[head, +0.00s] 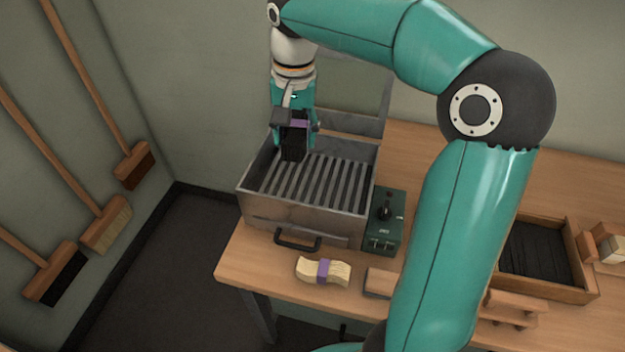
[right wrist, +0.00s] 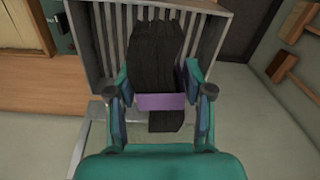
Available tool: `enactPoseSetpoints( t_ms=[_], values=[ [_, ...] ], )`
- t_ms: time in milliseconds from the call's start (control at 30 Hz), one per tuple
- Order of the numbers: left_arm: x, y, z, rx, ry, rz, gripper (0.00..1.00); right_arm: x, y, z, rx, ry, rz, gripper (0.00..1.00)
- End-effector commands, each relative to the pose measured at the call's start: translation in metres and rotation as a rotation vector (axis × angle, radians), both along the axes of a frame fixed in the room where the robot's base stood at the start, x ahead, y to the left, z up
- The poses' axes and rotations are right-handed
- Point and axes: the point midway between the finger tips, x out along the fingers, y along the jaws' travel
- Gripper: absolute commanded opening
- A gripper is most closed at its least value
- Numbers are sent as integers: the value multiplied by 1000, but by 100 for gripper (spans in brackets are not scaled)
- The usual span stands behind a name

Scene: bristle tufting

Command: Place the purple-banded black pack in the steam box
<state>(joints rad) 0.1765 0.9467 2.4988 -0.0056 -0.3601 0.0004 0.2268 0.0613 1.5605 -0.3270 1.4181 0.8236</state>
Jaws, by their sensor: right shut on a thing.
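The purple-banded black pack (head: 294,142) is held upright by my right gripper (head: 294,125) over the back left part of the steam box. In the right wrist view the black pack (right wrist: 155,50) shows its purple band (right wrist: 161,101) between the two fingers of my right gripper (right wrist: 161,105). The steam box (head: 300,223) is a grey metal box, open, with a slatted rack (head: 320,180) inside and a raised lid behind. Whether the pack's lower end touches the slats I cannot tell. My left gripper is not in view.
A pale pack with a purple band (head: 323,271) lies on the bench (head: 255,262) before the box. A green control unit (head: 383,222) stands at the box's right. A wooden tray (head: 543,250) with dark bristles is further right. Brooms (head: 110,225) hang on the left wall.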

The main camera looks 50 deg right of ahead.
Motion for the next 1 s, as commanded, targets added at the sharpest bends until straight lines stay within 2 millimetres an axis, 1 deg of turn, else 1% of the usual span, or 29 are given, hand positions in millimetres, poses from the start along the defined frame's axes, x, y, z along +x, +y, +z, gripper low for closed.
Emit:
enactPoseSetpoints(
  t_ms=[33, 100, 133, 233, 367, 467, 800, 900, 1000],
  values=[
    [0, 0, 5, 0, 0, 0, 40, -5, -19, 5, -3, 1, -53, 14],
    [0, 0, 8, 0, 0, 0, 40, -11, -35, 4, -6, 8, -100, 14],
    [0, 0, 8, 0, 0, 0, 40, -14, -40, 3, -7, 12, -115, 14],
    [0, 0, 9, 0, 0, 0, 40, -21, -51, -1, -7, 26, -147, 14],
    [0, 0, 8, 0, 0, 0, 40, -24, -55, -16, -7, 34, -160, 14],
    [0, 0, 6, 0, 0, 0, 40, -25, -55, -37, -6, 36, -159, 14],
    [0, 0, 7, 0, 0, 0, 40, -25, -54, -125, -5, 37, -157, 14],
    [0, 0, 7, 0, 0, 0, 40, -25, -55, -144, -6, 35, -157, 14],
    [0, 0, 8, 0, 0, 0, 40, -24, -55, -155, -7, 33, -156, 14]
  ],
)
